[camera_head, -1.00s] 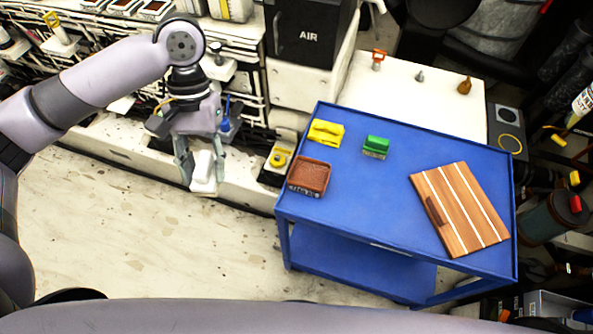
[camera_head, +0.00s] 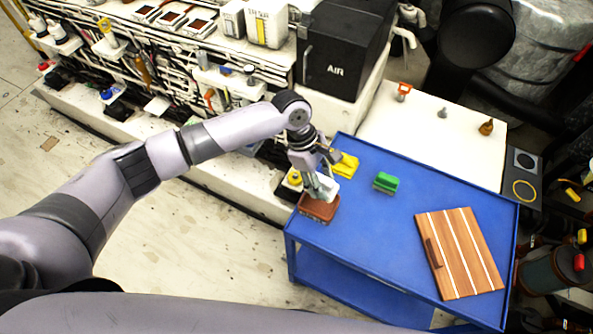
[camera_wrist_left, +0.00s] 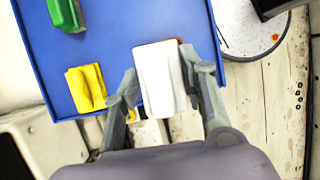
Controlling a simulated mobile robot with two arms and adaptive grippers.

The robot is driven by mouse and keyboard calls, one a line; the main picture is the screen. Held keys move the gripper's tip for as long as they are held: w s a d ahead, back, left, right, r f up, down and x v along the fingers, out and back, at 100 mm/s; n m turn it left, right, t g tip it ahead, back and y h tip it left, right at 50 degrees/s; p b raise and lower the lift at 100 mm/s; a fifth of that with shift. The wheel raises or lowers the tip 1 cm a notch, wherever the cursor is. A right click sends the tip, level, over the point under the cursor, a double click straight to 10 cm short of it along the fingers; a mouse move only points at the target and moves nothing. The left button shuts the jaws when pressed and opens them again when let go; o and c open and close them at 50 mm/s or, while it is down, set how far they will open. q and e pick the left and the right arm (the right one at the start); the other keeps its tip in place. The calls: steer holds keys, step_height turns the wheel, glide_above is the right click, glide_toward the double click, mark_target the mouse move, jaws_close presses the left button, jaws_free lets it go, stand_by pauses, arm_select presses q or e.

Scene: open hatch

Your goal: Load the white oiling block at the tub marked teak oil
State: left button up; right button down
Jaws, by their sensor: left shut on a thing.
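My left gripper (camera_head: 320,188) is shut on the white block (camera_wrist_left: 160,78). It holds the block over the reddish-brown tub (camera_head: 318,208) at the near left corner of the blue cart. The gripper and block overlap the tub's far part in the head view, so I cannot tell whether they touch. In the left wrist view, the left gripper (camera_wrist_left: 160,72) has a finger on each side of the block, which hides almost all of the tub. The tub's marking is too small to read. My right gripper is not in view.
The blue cart (camera_head: 370,235) also carries a yellow block (camera_head: 346,166), a green block (camera_head: 386,182) and a striped wooden board (camera_head: 459,253). Its middle is clear. A white bench with a black box marked AIR (camera_head: 338,55) stands behind. Several trays sit at the back left.

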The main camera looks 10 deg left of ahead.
arm_select(q)
steer(key=shift+w+d+f, duration=0.1)
steer(key=shift+d+f, duration=0.05)
steer(key=shift+f+b, duration=0.8)
steer(key=shift+f, duration=2.65)
steer(key=shift+f+b, duration=0.35)
steer(key=shift+f, duration=0.2)
